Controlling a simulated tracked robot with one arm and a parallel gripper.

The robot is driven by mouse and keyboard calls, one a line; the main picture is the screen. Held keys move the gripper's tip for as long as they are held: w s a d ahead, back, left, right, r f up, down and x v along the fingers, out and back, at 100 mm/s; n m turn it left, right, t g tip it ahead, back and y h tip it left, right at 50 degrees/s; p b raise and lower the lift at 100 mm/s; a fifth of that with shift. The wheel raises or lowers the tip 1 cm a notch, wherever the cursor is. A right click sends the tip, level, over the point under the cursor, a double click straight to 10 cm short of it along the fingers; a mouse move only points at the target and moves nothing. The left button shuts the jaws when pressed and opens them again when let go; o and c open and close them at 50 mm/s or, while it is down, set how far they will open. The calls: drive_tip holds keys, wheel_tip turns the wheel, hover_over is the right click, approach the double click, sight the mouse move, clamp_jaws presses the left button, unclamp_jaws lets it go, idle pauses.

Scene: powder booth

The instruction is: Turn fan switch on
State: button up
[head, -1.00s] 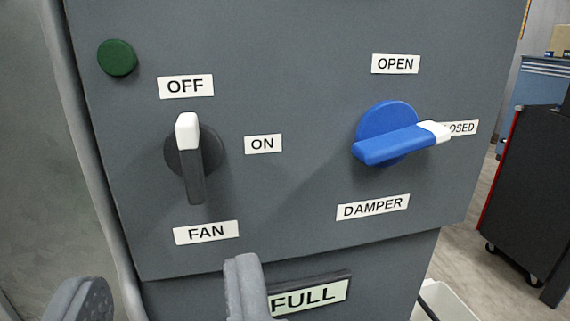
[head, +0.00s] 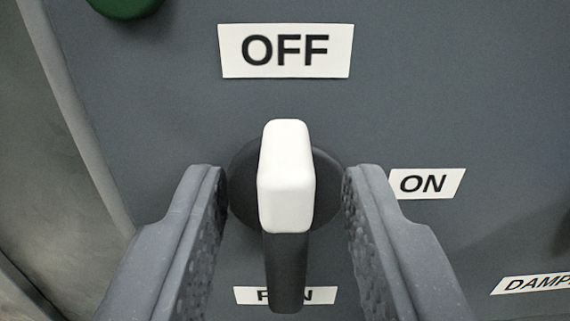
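The fan switch (head: 286,190) is a black rotary knob with a white-tipped handle, in the middle of the head view. Its white end is toward the OFF label (head: 287,50) above it. The ON label (head: 427,183) is to its right. The FAN label (head: 325,295) below is partly hidden by the handle. My gripper (head: 287,180) is open, with one finger on each side of the handle. A gap shows between each finger and the handle.
A green round button or lamp (head: 125,5) is at the top left of the grey panel (head: 430,90). The DAMPER label (head: 535,283) shows at the lower right, with a dark part of something at the right edge. The panel's left edge borders a grey wall.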

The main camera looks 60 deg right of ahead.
clamp_jaws()
drive_tip(key=shift+f+m+b, duration=0.1)
drive_tip(key=shift+m+b, duration=0.2)
drive_tip(key=shift+b, duration=0.1)
drive_tip(key=m+b, duration=0.2)
drive_tip(key=b, duration=0.1)
drive_tip(key=shift+s+f+m, duration=0.1)
drive_tip(key=shift+f+m, duration=0.1)
drive_tip(key=shift+m, duration=0.1)
drive_tip(key=m+b, duration=0.5)
drive_tip(key=f+m+b, duration=0.1)
drive_tip(key=m+b, duration=0.3)
drive_tip(key=s+m+b, duration=0.1)
drive_tip(key=m+b, duration=0.4)
drive_tip(key=shift+d+f+m+b, duration=0.25)
drive_tip(key=shift+d+m+b, duration=0.05)
drive_tip(key=shift+d+b, duration=0.05)
